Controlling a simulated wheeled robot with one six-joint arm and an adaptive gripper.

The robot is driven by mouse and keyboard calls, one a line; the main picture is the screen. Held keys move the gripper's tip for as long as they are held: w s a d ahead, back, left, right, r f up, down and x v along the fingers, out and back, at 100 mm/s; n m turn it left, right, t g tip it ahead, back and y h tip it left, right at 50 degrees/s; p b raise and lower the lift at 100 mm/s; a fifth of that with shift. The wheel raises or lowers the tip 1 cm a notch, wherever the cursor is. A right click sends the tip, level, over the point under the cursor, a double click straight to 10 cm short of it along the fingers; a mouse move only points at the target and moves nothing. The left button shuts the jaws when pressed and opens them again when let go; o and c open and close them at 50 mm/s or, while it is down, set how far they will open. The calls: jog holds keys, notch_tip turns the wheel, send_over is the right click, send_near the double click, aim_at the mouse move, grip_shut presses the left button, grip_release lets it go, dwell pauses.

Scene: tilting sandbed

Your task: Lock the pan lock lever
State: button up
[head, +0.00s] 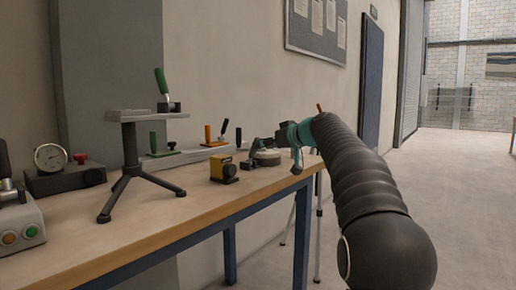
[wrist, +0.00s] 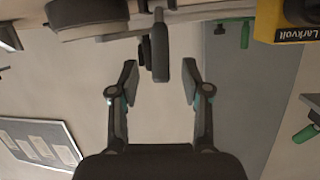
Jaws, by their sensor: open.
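In the wrist view, a dark upright lever handle (wrist: 161,46) lies just beyond the gap between my fingertips, with a second, narrower dark piece beside it. I cannot tell for certain which of them is the pan lock lever. My gripper (wrist: 159,82) is open, with one finger on each side of the gap and nothing held. In the head view, my gripper (head: 293,140) is above the bench's far right end, beside a low device with a round pale disc (head: 267,158). The lever there is hidden or too small to make out.
A yellow box (head: 223,169) sits left of the disc device; it also shows in the wrist view (wrist: 290,22). A black tripod stand (head: 131,150) and a gauge box (head: 65,175) occupy the wooden bench (head: 150,225).

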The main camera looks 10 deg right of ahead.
jog(key=v, duration=0.7)
